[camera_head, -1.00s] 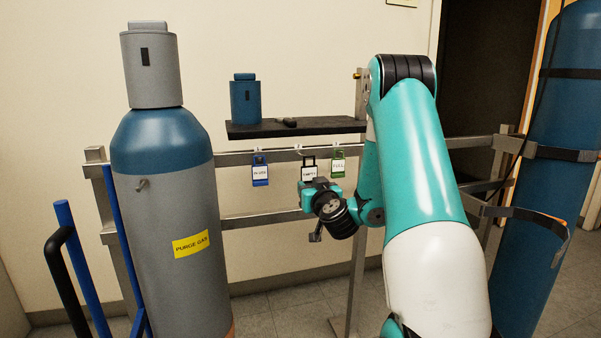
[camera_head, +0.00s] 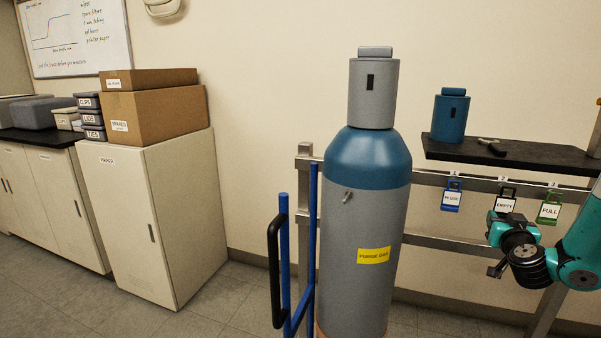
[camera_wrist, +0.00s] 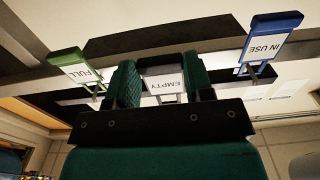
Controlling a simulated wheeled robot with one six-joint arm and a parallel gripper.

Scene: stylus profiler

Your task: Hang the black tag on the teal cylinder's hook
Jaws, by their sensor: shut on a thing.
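The black tag (camera_head: 506,204), marked EMPTY, is at the middle peg of the rail, between two other tags. My gripper (camera_head: 503,216) reaches it from below. In the wrist view the tag (camera_wrist: 163,84) sits between the two fingers of my gripper (camera_wrist: 163,92), which are shut on it. I cannot tell whether the tag still touches its peg. A tall grey cylinder (camera_head: 350,262) with a teal-blue shoulder and a yellow PURGE GAS label stands left of my gripper. A small metal hook (camera_head: 347,197) sticks out of its front, with nothing on it.
A blue IN USE tag (camera_head: 451,196) and a green FULL tag (camera_head: 549,208) hang beside the black one. A dark shelf (camera_head: 530,154) juts out above them. Blue cart bars (camera_head: 284,262) stand left of the cylinder. A white cabinet (camera_head: 150,215) is farther left.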

